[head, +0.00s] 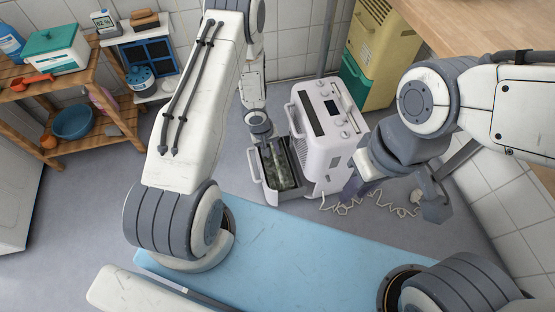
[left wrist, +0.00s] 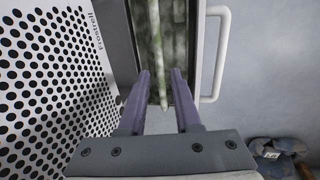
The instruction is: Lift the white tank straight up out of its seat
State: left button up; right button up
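The white tank (head: 258,181) sits low at the left side of the white dehumidifier (head: 325,128), with dark, mottled green contents and a white side handle. In the left wrist view, the tank's pale rim (left wrist: 196,45) and handle (left wrist: 222,55) show beside the perforated dehumidifier panel (left wrist: 50,80). My left gripper (left wrist: 161,74) is over the tank, its two purple fingers apart. A narrow pale green bar (left wrist: 158,45) runs between the fingertips with gaps at both sides. In the head view the left fingers are hard to make out. My right gripper (head: 352,187) is by the dehumidifier's right side; its fingers are unclear.
A pale cord (head: 345,207) lies on the grey floor right of the dehumidifier. A yellow-green cabinet (head: 375,45) stands behind it, and a wooden worktop (head: 465,22) is at upper right. A wooden shelf (head: 100,85) with several items stands at left.

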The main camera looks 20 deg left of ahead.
aim_at(275, 158)
pick_arm(q)
jog(key=f+b, duration=0.1)
jog(key=w+f+b, duration=0.1)
jog(key=f, duration=0.1)
jog(key=f+b, duration=0.2)
jog(key=shift+w+d+f, duration=0.15)
jog(key=shift+d+f, duration=0.1)
jog(key=shift+d, duration=0.05)
jog(key=f+b, duration=0.2)
jog(key=b, duration=0.1)
jog(key=d+f+b, duration=0.1)
jog(key=f+b, duration=0.2)
jog(key=shift+r, duration=0.1)
grip_shut()
